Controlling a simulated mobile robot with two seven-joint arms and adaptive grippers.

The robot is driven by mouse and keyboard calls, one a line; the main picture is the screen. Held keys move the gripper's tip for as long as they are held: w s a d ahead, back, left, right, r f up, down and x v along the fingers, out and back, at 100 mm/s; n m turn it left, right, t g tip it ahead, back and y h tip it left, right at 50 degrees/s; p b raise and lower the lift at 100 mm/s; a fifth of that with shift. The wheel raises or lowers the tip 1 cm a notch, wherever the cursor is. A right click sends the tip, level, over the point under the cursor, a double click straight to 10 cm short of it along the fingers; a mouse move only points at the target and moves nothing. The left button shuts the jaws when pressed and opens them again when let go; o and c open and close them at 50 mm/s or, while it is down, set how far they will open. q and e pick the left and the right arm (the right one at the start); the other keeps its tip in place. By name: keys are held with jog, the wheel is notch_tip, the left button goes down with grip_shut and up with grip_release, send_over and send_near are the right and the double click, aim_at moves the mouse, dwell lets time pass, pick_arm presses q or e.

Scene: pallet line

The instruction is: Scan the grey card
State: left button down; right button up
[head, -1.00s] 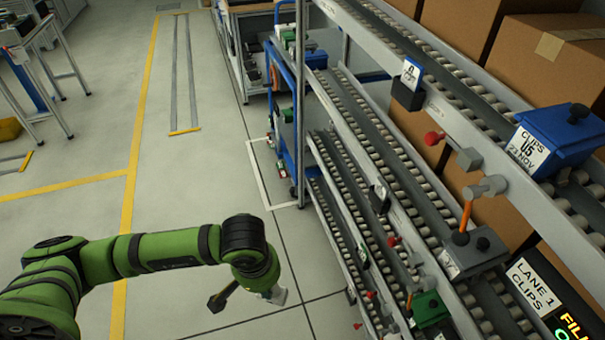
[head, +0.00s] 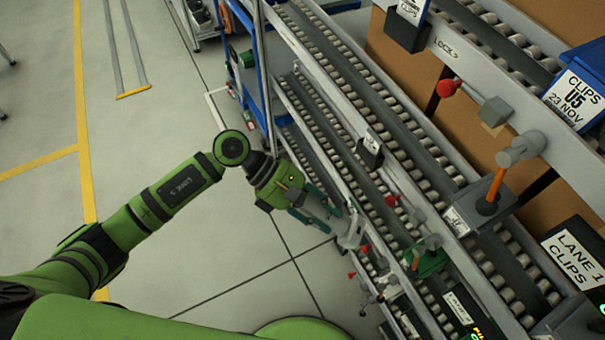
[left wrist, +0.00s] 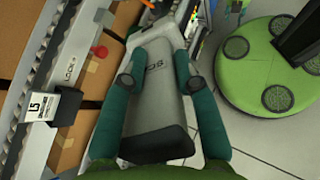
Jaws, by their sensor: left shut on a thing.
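My left gripper (head: 318,211) is shut on a grey handheld scanner (head: 350,232), beside the lower roller lanes. In the left wrist view, the teal fingers of the gripper (left wrist: 155,85) clasp both sides of the scanner (left wrist: 158,105), which has a dark end towards me. A pale card marked L5 (left wrist: 39,103) sits in a black holder at the left of that view, apart from the scanner. In the head view, a pale greyish card (head: 456,221) is on a lane front. I cannot tell which card is the grey one. My right gripper is out of view.
Sloping roller lanes (head: 320,100) fill the right side. A red knob (head: 447,88), an orange-handled lever (head: 497,183), a green block (head: 428,262) and a blue bin (head: 580,85) are on the rack. Open floor (head: 240,265) lies left of it.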

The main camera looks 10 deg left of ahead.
pick_arm(q)
jog(key=w+a+n+t+h+b, duration=0.2)
jog(key=w+a+n+t+h, duration=0.25)
jog(key=w+n+t, duration=0.7)
jog(key=w+d+m+t+p, duration=0.1)
jog(key=w+d+t, duration=0.1)
jog(key=d, duration=0.3)
jog(key=shift+w+d+f+y, duration=0.15)
jog(key=shift+w+d+y, duration=0.05)
jog(key=shift+d+y, duration=0.15)
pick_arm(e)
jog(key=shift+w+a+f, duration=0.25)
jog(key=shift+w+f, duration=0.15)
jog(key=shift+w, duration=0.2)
pick_arm(q)
jog(key=shift+m, duration=0.25)
jog(key=shift+w+d, duration=0.35)
jog(key=shift+d, duration=0.1)
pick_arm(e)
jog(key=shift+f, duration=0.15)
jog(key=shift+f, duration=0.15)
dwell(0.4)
